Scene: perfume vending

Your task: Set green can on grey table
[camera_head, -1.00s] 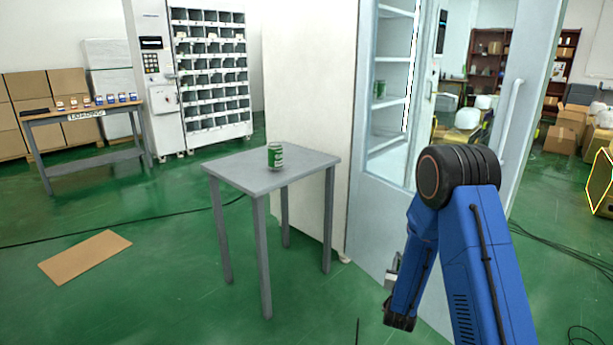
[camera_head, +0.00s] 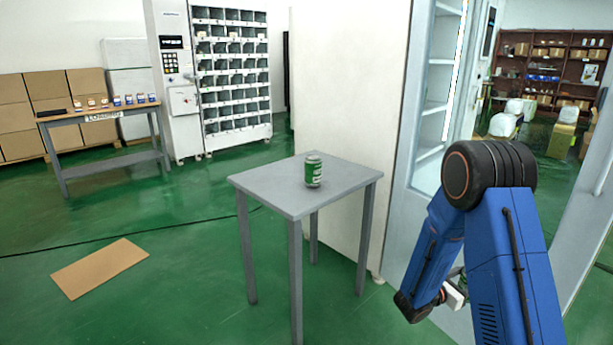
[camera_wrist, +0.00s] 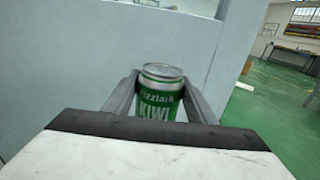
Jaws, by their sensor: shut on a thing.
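My gripper (camera_wrist: 161,82) is shut on a green can (camera_wrist: 160,103) with a silver top and a "KIWI" label. The can is upright between the two fingers in the wrist view. In the head view my gripper (camera_head: 456,293) is low at the right, mostly behind my blue arm, and only a sliver of green shows there. The grey table (camera_head: 262,188) stands left of my arm, with a gap between. Another green can (camera_head: 313,171) stands upright on the tabletop, near its middle. Bare tabletop shows around it.
A glass-fronted cabinet (camera_head: 431,110) with a white side panel stands right behind the table, close to my arm. A flat cardboard piece (camera_head: 100,268) lies on the floor at left. A loading table (camera_head: 110,160) and a vending machine (camera_head: 232,80) stand farther back.

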